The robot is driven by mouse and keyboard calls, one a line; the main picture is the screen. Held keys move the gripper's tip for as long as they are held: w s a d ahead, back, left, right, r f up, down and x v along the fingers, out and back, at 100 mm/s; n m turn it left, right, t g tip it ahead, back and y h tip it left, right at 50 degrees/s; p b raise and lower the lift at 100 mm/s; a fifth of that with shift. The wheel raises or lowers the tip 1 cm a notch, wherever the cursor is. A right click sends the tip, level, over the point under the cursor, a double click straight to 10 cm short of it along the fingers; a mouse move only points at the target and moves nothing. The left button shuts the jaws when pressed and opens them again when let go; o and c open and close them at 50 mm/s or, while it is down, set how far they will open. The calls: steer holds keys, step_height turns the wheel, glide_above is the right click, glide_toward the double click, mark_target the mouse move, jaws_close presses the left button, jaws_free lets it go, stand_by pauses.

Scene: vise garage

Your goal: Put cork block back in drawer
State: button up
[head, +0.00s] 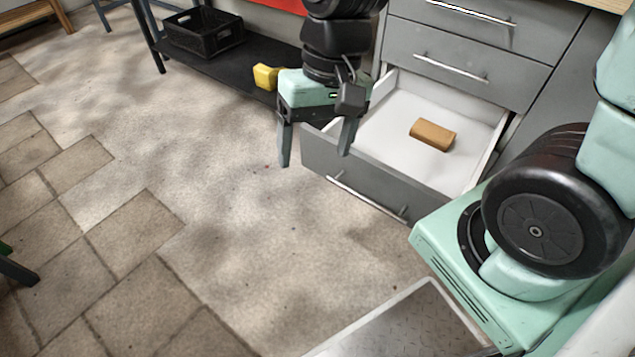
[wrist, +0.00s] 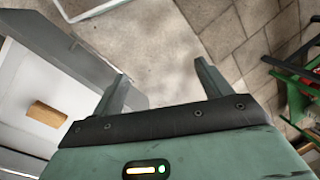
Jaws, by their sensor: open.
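The cork block (head: 433,135) lies on the white floor of the open bottom drawer (head: 385,152), right of the drawer's middle in the head view. The block also shows in the wrist view (wrist: 48,117), inside the drawer at the left. My gripper (head: 314,160) is open and empty. In the head view it hangs at the drawer's left front corner, with its fingers pointing down. In the wrist view its two fingers (wrist: 160,82) are spread apart with floor between them, and the block is to their left.
The drawer's front with its bar handle (head: 365,199) juts out over the floor. Two shut drawers (head: 465,55) are above it. A black crate (head: 203,33) stands on a low black shelf (head: 235,65) at the left, with a yellow object (head: 266,76) near its edge. The tiled floor ahead is clear.

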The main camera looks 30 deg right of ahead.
steer(key=s+a+r+n+h, duration=0.1)
steer(key=s+a+n, duration=0.3)
steer(key=s+n, duration=0.4)
steer(key=shift+a+r+n+t+h, duration=0.15)
steer(key=shift+a+n+t+h, duration=0.15)
steer(key=shift+n+h, duration=0.1)
step_height(320, 180, up, 30)
steer(key=p, duration=2.9)
steer(key=shift+p, duration=0.35)
steer(key=shift+f, duration=0.2)
